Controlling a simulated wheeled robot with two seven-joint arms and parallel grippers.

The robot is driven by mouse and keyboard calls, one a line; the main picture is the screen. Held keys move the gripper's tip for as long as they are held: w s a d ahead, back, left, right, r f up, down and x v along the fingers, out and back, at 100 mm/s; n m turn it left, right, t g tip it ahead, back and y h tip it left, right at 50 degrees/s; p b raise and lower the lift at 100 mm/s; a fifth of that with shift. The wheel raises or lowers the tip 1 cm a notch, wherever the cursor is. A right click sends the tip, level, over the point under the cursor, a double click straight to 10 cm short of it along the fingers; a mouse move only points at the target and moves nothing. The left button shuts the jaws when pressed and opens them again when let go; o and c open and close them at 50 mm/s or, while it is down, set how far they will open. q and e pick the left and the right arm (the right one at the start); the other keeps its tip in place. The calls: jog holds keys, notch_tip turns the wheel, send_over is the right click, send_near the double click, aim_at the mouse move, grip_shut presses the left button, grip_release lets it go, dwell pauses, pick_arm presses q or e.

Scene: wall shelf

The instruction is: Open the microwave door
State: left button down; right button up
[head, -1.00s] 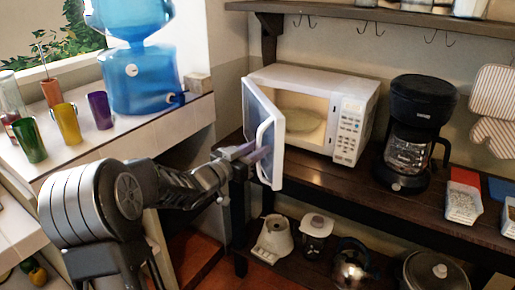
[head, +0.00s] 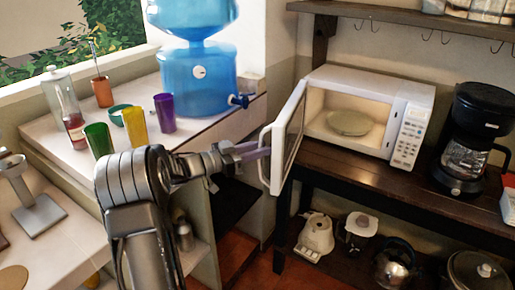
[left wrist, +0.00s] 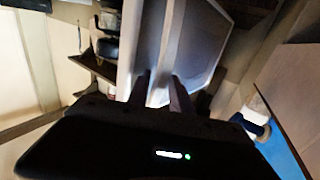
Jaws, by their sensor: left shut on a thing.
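The white microwave (head: 372,112) stands on the dark wooden shelf, with its inside and a round plate (head: 350,122) in view. Its door (head: 288,138) is swung wide open toward the left and front. The door's white handle (head: 264,158) is on the door's free edge. My left gripper (head: 262,151) is at the handle, with its fingers shut on it. In the left wrist view the two fingers (left wrist: 162,88) reach to the door (left wrist: 190,45), which fills the upper middle. My right gripper is not in view.
A black coffee maker (head: 474,140) stands right of the microwave. A blue water dispenser (head: 198,75) and colored cups (head: 165,112) are on the left counter. A blender base (head: 316,235) and a kettle (head: 393,265) are on the lower shelf.

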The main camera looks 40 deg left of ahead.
pick_arm(q)
jog(key=shift+w+d+r, duration=0.15)
jog(key=shift+w+r, duration=0.05)
jog(key=shift+r, duration=0.05)
jog(key=c, duration=1.5)
grip_release()
jog(key=shift+o, duration=0.7)
jog(key=shift+w+f, duration=0.1)
jog(key=shift+w, duration=0.1)
jog(key=shift+o, duration=1.2)
jog(key=shift+s+f, duration=0.1)
jog(key=shift+s, duration=0.05)
